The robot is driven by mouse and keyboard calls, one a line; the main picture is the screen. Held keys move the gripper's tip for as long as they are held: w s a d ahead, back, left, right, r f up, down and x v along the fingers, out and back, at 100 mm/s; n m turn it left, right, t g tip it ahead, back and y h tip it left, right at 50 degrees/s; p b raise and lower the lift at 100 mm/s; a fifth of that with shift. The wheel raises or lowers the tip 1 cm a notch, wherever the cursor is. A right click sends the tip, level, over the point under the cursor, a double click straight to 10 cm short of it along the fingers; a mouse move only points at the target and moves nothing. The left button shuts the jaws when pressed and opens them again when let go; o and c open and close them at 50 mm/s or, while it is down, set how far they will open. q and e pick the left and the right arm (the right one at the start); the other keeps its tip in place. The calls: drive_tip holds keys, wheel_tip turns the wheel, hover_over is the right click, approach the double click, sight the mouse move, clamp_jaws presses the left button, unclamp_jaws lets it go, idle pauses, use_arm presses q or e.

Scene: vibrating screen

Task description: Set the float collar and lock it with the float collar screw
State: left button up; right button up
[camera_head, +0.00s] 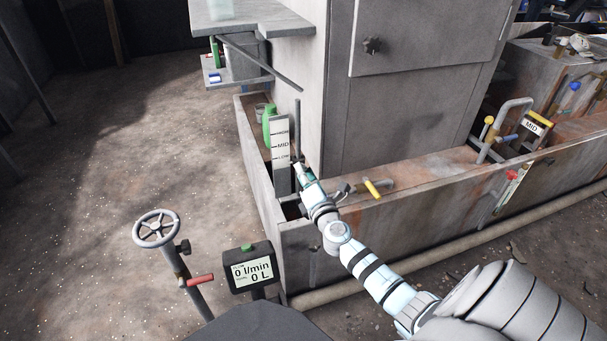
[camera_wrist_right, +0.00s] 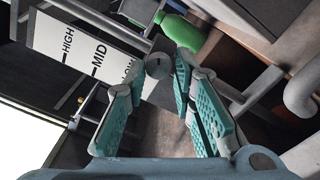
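A white level scale (camera_head: 282,143) marked MID stands upright at the corner of the trough; in the right wrist view the scale (camera_wrist_right: 85,48) reads HIGH and MID. A thin vertical rod (camera_head: 297,120) stands just right of it. My right gripper (camera_head: 303,174) is at the lower end of the scale. In the right wrist view, its teal fingers (camera_wrist_right: 159,76) are apart, with a small round grey knob (camera_wrist_right: 158,66) between their tips. I cannot tell whether they touch it. I cannot clearly pick out the float collar from the screw. My left gripper is not in view.
A green bottle (camera_head: 268,122) stands behind the scale. A yellow-handled valve (camera_head: 372,188) sits on the trough edge right of my gripper. A flow display (camera_head: 252,270) and a handwheel (camera_head: 156,228) stand in front. The floor at left is open.

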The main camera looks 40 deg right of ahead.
drive_tip(key=shift+o, duration=1.3)
drive_tip(key=shift+r, duration=0.1)
drive_tip(key=shift+s, duration=0.1)
drive_tip(key=v, duration=0.7)
drive_tip(key=shift+s+a, duration=0.2)
drive_tip(key=shift+s, duration=0.15)
